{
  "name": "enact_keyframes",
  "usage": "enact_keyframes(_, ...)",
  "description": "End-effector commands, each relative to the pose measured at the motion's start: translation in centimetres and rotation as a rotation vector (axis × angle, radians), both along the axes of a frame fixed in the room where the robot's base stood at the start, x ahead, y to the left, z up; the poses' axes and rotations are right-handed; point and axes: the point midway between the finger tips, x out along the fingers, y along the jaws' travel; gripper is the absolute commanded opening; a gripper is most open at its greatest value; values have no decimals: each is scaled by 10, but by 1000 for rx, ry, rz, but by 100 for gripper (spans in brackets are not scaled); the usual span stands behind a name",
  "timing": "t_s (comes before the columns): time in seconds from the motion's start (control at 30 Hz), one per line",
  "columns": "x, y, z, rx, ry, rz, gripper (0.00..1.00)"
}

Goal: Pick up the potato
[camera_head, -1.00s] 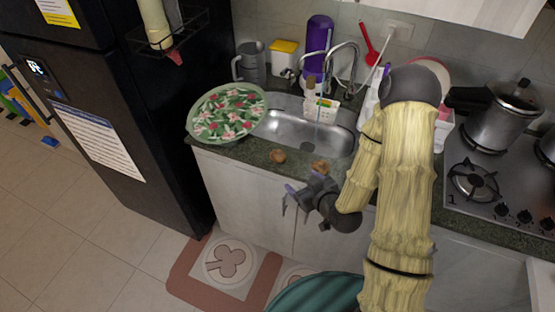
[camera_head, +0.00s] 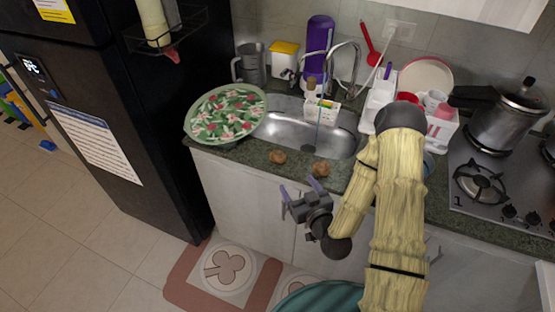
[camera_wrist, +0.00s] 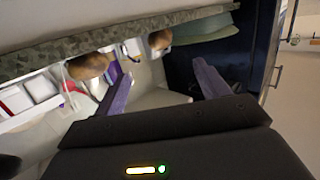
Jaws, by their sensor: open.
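Two brown potatoes lie on the dark green counter's front strip, before the sink. The left potato (camera_head: 278,156) and the right potato (camera_head: 321,168) are a short way apart. My gripper (camera_head: 299,189) is open and empty, in front of the counter edge and below the potatoes in the head view. In the wrist view my gripper's purple fingers (camera_wrist: 158,68) are spread wide. One potato (camera_wrist: 88,66) shows beside the left finger there, and the other potato (camera_wrist: 159,42) shows beyond the gap between the fingers. Neither potato is visibly touched.
The steel sink (camera_head: 285,129) is behind the potatoes. A large floral plate (camera_head: 225,114) sits left of it. A dish rack with cups (camera_head: 434,101) and a stove with a pot (camera_head: 503,115) are to the right. A black fridge (camera_head: 150,110) stands at left.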

Motion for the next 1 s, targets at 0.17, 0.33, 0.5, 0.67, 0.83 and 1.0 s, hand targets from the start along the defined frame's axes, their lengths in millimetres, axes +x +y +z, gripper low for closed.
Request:
enact_keyframes(0.17, 12, 6, -6, 1, -4, 0, 74)
enact_keyframes(0.33, 19, 8, -8, -1, -4, 0, 74)
enact_keyframes(0.5, 26, 11, -9, 0, -3, 1, 74)
enact_keyframes(0.67, 31, 14, -10, 0, -3, 0, 74)
enact_keyframes(0.83, 37, 17, -11, -1, -3, 0, 74)
enact_keyframes(1.0, 44, 19, -12, -1, -4, 0, 74)
